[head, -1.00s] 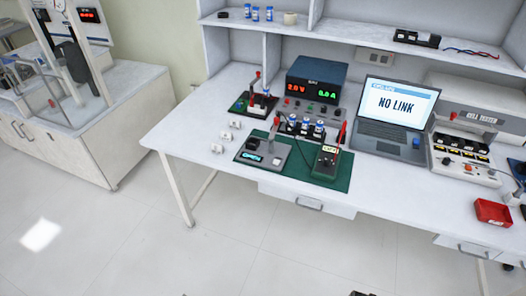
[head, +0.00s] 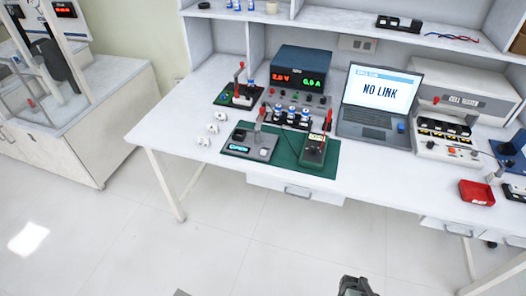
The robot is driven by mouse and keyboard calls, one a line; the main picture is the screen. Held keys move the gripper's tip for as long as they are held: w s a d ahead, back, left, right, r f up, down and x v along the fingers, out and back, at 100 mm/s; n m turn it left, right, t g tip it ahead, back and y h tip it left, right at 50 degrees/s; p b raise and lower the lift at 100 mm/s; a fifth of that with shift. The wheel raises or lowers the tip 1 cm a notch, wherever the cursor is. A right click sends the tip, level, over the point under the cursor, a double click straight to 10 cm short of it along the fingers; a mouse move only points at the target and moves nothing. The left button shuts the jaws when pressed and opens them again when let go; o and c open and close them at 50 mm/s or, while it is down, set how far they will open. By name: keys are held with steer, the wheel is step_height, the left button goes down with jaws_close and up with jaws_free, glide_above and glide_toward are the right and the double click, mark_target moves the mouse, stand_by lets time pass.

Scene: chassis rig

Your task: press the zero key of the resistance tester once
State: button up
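A small grey device with a lit cyan display (head: 240,148) lies at the left of the green mat (head: 284,155). A handheld meter (head: 313,150) with a small lit screen lies on the mat's right part. I cannot tell for certain which is the resistance tester, and the zero key is too small to make out. A dark grey end piece, apparently my gripper (head: 357,286), shows at the bottom edge, in front of the bench and well away from both devices. Its fingers cannot be made out.
Blue-topped cells in a holder (head: 290,117) stand behind the mat. A power supply (head: 301,74), a laptop (head: 377,102) and a cell tester (head: 452,115) stand along the back. A red tray (head: 477,192) is at the right. Open floor lies before the bench.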

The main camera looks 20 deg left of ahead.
jaws_close()
stand_by(1.5)
